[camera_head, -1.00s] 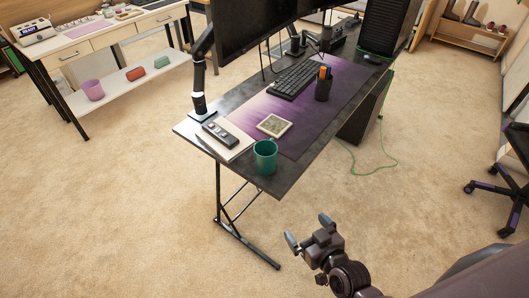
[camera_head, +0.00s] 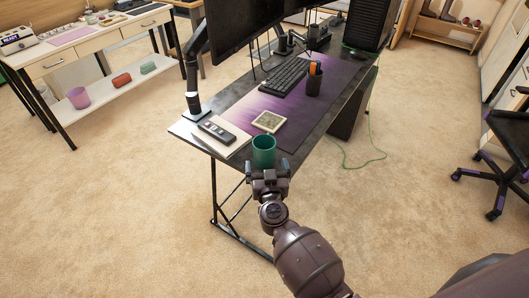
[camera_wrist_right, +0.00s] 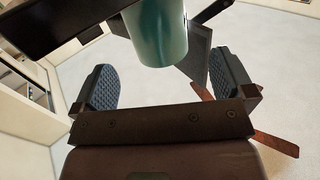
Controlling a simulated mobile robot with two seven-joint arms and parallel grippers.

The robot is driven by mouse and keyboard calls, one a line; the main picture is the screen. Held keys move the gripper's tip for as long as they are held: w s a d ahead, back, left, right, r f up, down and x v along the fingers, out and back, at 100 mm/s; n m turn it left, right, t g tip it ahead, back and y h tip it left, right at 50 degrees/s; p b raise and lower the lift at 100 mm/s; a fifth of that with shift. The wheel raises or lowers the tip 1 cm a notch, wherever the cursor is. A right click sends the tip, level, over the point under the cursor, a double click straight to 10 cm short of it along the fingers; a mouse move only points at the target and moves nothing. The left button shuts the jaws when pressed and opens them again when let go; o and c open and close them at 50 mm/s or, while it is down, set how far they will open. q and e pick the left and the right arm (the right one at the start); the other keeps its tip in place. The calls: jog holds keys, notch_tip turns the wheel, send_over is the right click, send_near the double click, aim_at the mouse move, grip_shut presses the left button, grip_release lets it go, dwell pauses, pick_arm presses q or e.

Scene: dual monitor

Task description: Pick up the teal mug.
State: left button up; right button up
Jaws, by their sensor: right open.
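The teal mug (camera_head: 263,149) stands upright near the front corner of the dark desk (camera_head: 300,160). It also shows at the top of the right wrist view (camera_wrist_right: 162,30), beyond the fingertips and roughly in line with the gap between them. My right gripper (camera_head: 269,168) is open and empty, just in front of the mug at the desk's near edge. In the right wrist view its two padded fingers (camera_wrist_right: 162,84) stand wide apart. The mug's handle is not clearly seen. My left gripper is not in view.
A remote (camera_head: 216,132) on a pale notebook (camera_head: 228,149) and a small square frame (camera_head: 268,122) lie near the mug. A pen cup (camera_head: 314,84), a keyboard (camera_head: 276,75) and monitors stand farther back. A chair (camera_head: 507,150) stands at right. The floor in front is clear.

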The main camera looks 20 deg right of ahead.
aim_at(265, 156)
jog(key=shift+x, duration=1.15)
jog(key=shift+w+d+f+b, duration=0.15)
jog(key=shift+w+f+b, duration=0.05)
jog(key=shift+w+b, duration=0.25)
jog(key=x, duration=0.1)
jog(key=b+x, duration=0.1)
jog(key=x, duration=0.1)
jog(key=shift+f, duration=0.35)
jog(key=shift+w+d+r, duration=0.2)
jog(key=shift+w+r, duration=0.05)
jog(key=shift+w, duration=0.35)
jog(key=c, duration=1.1)
jog(key=shift+c, duration=0.2)
jog(key=shift+r, duration=0.1)
